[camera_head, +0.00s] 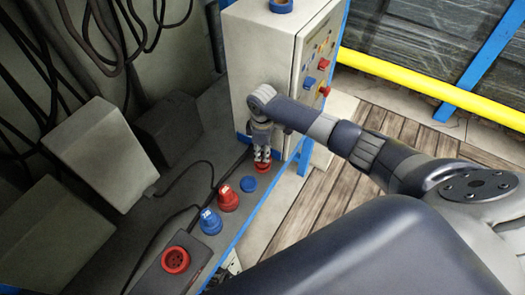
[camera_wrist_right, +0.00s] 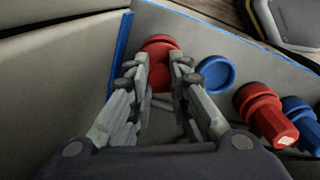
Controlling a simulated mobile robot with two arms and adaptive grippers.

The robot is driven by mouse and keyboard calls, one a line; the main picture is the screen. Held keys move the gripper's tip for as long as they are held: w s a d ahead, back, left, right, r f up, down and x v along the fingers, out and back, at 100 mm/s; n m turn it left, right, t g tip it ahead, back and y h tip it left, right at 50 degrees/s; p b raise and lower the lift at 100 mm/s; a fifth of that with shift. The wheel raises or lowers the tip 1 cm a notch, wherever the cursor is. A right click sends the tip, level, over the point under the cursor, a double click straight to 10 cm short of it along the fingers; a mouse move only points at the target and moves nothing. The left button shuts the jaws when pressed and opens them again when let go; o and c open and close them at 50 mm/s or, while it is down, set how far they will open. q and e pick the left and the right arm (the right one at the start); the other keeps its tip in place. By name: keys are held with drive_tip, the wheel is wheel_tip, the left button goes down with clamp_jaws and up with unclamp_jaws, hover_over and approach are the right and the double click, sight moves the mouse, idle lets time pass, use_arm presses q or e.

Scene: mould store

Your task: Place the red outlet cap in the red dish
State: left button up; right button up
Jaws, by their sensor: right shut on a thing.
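My right gripper (camera_head: 262,156) reaches down to the shelf beside the grey cabinet and is shut on a red piece, apparently the red outlet cap (camera_wrist_right: 160,72). In the right wrist view this gripper (camera_wrist_right: 161,80) has the red piece between its fingertips. A red rounded rim, apparently the red dish (camera_wrist_right: 158,41), shows just beyond the cap. In the head view only a little red (camera_head: 263,168) shows under the fingertips. I cannot tell exactly where cap and dish meet, or whether they touch. My left gripper is not in view.
A flat blue dish (camera_head: 248,184) lies close beside the red one. A red plug (camera_head: 228,198) and a blue plug (camera_head: 210,222) stand nearer. A red socket (camera_head: 176,260) sits on a dark box. The grey cabinet (camera_head: 265,70) rises behind the gripper; cables lie on the shelf.

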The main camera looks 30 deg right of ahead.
drive_tip(key=shift+f, duration=0.75)
idle(0.7)
drive_tip(key=o, duration=0.9)
drive_tip(key=shift+o, duration=0.5)
drive_tip(key=o, duration=0.4)
drive_tip(key=shift+c, duration=0.2)
drive_tip(key=shift+r, duration=0.1)
wheel_tip(320, 180, up, 8)
drive_tip(key=p, duration=0.8)
drive_tip(key=shift+f, duration=0.25)
